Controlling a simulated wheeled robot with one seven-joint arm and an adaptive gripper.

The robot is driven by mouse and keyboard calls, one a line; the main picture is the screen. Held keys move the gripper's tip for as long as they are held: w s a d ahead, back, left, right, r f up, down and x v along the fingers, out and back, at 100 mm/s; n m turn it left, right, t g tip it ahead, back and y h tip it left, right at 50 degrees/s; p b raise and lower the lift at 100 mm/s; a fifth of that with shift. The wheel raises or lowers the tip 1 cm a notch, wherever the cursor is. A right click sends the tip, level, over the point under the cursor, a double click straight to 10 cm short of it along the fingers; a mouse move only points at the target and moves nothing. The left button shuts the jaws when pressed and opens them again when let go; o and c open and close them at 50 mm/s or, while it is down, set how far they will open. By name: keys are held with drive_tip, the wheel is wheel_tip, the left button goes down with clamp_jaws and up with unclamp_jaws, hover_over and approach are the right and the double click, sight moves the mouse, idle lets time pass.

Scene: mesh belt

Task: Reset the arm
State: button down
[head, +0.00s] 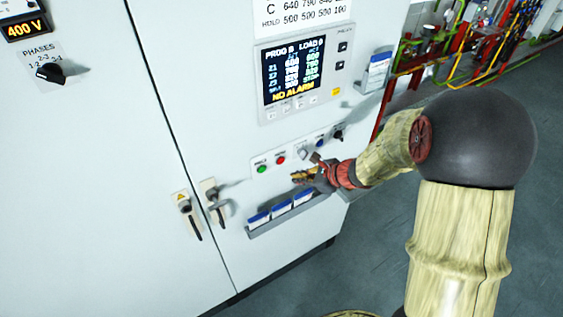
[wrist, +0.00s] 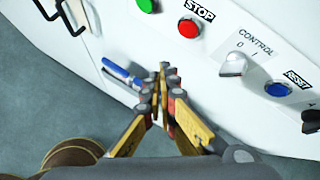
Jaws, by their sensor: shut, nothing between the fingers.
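My gripper (head: 304,175) is in front of the white control cabinet (head: 200,90), just below its row of buttons. In the wrist view my gripper (wrist: 163,72) has its yellow and dark fingers together, with nothing between them. A green button (wrist: 147,5), a red STOP button (wrist: 188,28), a CONTROL switch (wrist: 233,64) and a blue RESET button (wrist: 278,90) run down to the right beyond the fingertips. In the head view the blue button (head: 319,143) sits above and right of my gripper. Whether the fingertips touch the panel cannot be told.
A rack with blue-edged folders (head: 282,211) is on the cabinet below my gripper. A display (head: 292,70) reads NO ALARM above the buttons. Door handles (head: 216,202) stick out at the left. Red and yellow piping (head: 440,45) stands behind; grey floor is clear at right.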

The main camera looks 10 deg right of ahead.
idle(0.4)
drive_tip(key=s+a+f+n+g+h+b, duration=0.1)
drive_tip(key=s+n+h+b, duration=0.4)
drive_tip(key=s+n+b, duration=1.8)
drive_tip(key=s+f+n+g, duration=0.1)
drive_tip(key=s+n, duration=0.1)
drive_tip(key=s, duration=0.3)
drive_tip(key=shift+a+h, duration=0.25)
drive_tip(key=shift+h, duration=0.05)
drive_tip(key=c, duration=2.5)
unclamp_jaws()
drive_tip(key=shift+c, duration=0.2)
